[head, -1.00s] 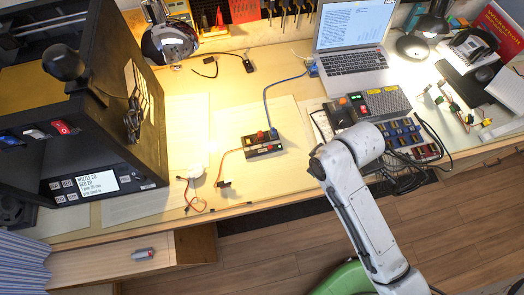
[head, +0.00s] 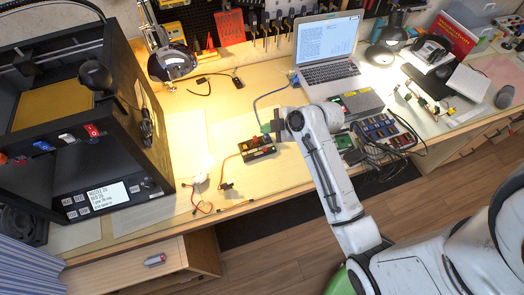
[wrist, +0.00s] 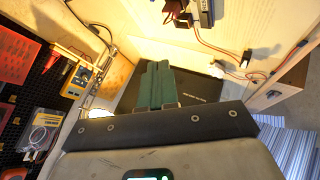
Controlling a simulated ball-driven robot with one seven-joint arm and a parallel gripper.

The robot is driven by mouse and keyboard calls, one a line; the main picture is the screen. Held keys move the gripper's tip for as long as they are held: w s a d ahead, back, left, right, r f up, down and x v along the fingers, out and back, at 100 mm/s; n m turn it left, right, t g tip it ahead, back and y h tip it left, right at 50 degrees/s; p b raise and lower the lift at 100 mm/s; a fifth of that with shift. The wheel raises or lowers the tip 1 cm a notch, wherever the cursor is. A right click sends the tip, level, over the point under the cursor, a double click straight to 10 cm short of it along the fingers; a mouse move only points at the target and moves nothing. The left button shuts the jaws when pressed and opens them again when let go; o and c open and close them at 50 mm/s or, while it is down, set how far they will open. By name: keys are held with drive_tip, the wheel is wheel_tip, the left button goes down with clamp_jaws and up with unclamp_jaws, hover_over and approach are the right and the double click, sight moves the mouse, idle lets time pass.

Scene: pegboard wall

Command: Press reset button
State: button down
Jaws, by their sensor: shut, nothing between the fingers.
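A small black box (head: 257,149) with red knobs or buttons on top lies on the wooden bench, left of my arm. No reset label is readable, so I cannot tell which part is the reset button. My gripper (head: 265,128) is shut and empty, its green fingers pointing left, just above the box in the head picture. Its height over the bench is unclear. In the wrist view the green fingers (wrist: 155,83) are together, and a dark box-like part shows at the top edge (wrist: 177,12).
A large black printer (head: 75,130) with a lit screen and rocker switches stands at the left. Loose cables (head: 205,203) lie near the bench edge.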

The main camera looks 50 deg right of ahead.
sight(265, 150)
wheel_tip(265, 150, down, 9)
drive_tip(key=b, duration=0.7)
drive_tip(key=shift+r, duration=0.1)
idle(2.0)
drive_tip(key=shift+f+b, duration=0.4)
